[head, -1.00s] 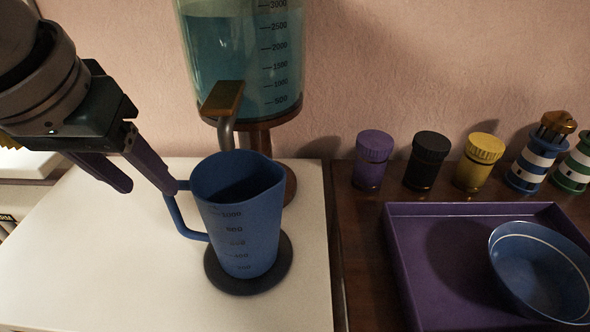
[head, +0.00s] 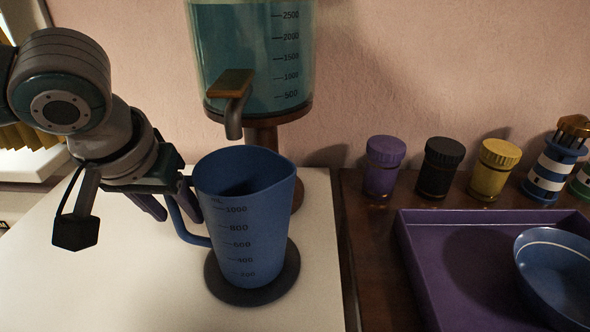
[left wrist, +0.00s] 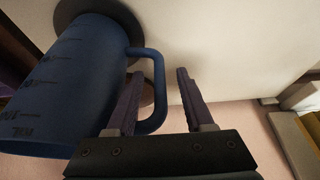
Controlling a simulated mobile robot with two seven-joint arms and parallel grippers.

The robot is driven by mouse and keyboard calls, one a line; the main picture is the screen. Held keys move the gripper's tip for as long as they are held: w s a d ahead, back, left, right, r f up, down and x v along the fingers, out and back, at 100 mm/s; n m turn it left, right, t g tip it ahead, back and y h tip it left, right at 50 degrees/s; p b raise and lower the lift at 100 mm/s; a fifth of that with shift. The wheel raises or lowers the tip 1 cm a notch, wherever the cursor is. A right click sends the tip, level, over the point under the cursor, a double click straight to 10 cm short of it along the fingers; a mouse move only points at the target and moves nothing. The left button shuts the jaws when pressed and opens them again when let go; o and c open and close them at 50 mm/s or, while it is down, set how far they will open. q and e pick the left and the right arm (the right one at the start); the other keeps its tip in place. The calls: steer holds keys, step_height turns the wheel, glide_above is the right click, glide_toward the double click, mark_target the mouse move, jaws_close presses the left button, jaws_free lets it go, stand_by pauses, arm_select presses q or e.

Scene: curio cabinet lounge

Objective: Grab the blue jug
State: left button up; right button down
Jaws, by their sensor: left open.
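The blue jug (head: 245,220) stands upright on a dark round coaster (head: 283,285) on the white surface, its handle pointing left. It shows tilted in the left wrist view (left wrist: 62,88), with its handle (left wrist: 158,80). My left gripper (head: 179,217) is open at the handle. In the left wrist view my left gripper (left wrist: 160,74) has its two purple fingers on either side of the handle bar, one appearing between bar and jug body. Whether a finger touches the jug cannot be told. My right gripper is not in view.
A dispenser tank (head: 252,60) of teal liquid stands behind, its spout (head: 233,100) just above and behind the jug. To the right are a purple tray (head: 450,270), a blue bowl (head: 560,275), and purple (head: 384,166), black (head: 440,168) and yellow (head: 494,170) jars.

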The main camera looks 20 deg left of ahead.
arm_select(q)
jaws_close()
stand_by(0.4)
stand_by(0.9)
steer(key=shift+r, duration=0.1)
